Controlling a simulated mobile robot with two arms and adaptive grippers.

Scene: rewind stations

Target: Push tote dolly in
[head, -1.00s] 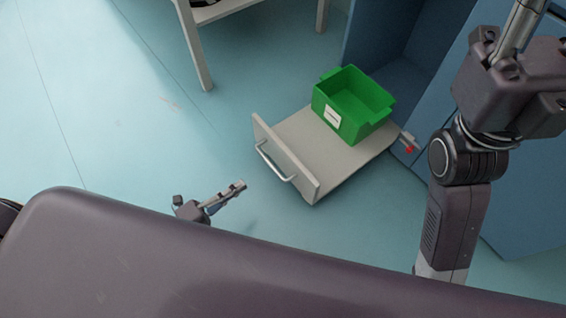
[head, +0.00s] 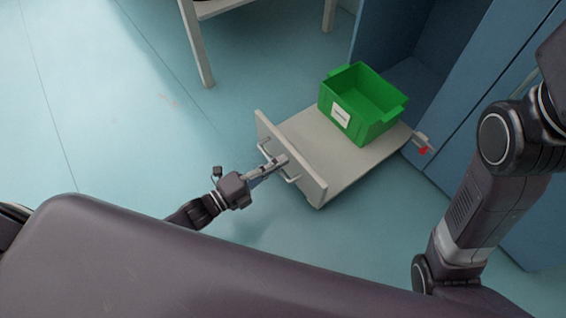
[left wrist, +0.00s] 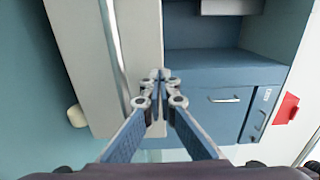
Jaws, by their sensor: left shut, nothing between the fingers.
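The tote dolly (head: 352,170) is a low beige platform with an upright front panel (head: 284,150) and a metal bar handle (head: 292,179). A green tote (head: 340,115) with a white label stands on it. The dolly's far end is at the mouth of a blue cabinet bay (head: 393,60). My left gripper (head: 282,161) is shut and empty, its fingertips at the front panel beside the handle. In the left wrist view the shut fingertips (left wrist: 157,80) overlap the pale panel's edge (left wrist: 140,30); contact is unclear. My right gripper is out of view.
A red-tipped catch or lever (head: 423,149) sticks out near the bay's right edge. A pale table leg (head: 197,45) stands at the upper left. The blue floor (head: 110,110) to the left is clear. My right arm hangs at the right.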

